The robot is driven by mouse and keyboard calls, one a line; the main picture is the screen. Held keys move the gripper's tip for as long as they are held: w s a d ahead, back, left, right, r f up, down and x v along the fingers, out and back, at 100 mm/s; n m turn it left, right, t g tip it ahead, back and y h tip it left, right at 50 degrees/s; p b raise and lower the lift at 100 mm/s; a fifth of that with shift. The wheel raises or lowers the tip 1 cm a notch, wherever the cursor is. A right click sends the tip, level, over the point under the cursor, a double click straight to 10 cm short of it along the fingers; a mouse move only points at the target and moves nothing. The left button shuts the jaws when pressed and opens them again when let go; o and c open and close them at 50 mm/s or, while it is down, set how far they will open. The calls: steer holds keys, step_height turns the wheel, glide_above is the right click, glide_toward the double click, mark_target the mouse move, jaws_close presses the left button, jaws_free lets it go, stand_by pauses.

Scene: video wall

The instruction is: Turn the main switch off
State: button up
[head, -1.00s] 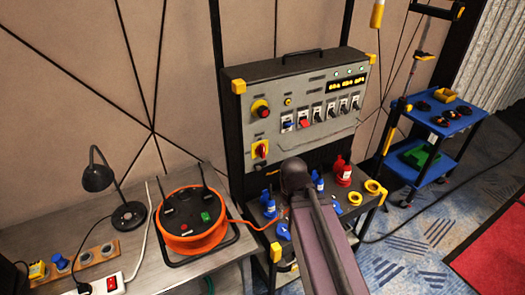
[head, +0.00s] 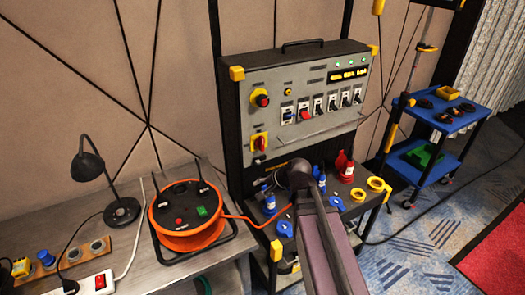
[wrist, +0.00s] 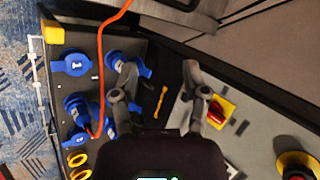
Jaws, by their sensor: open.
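The main switch is a red rotary handle on a yellow plate (head: 259,143), low on the left of the grey control panel (head: 290,140). Its handle looks roughly upright in the head view. In the wrist view the main switch (wrist: 217,112) lies just right of the right finger. My gripper (wrist: 157,72) is open, with its two dark fingers spread and nothing between them. In the head view my arm end is in front of the shelf below the panel, lower right of the switch; the fingertips are mostly hidden there.
A red emergency button (head: 261,98) sits above the switch, and a row of small breakers (head: 318,109) is to the right. Blue sockets (wrist: 76,64) and a red plug (head: 344,166) are on the shelf below. An orange cable (wrist: 100,75) runs from the reel (head: 188,215).

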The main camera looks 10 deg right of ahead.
steer(key=w+d+m+t+b, duration=0.4)
steer(key=w+m+t+b, duration=0.1)
steer(key=m, duration=0.6)
steer(key=w+d+m+t+b, duration=0.4)
steer(key=w+m+t+b, duration=0.2)
steer(key=m, duration=0.6)
steer(key=shift+w+d+r+t+b, duration=0.35)
steer(key=shift+w+r+b, duration=0.1)
steer(key=shift+w, duration=0.8)
steer(key=shift+w, duration=0.1)
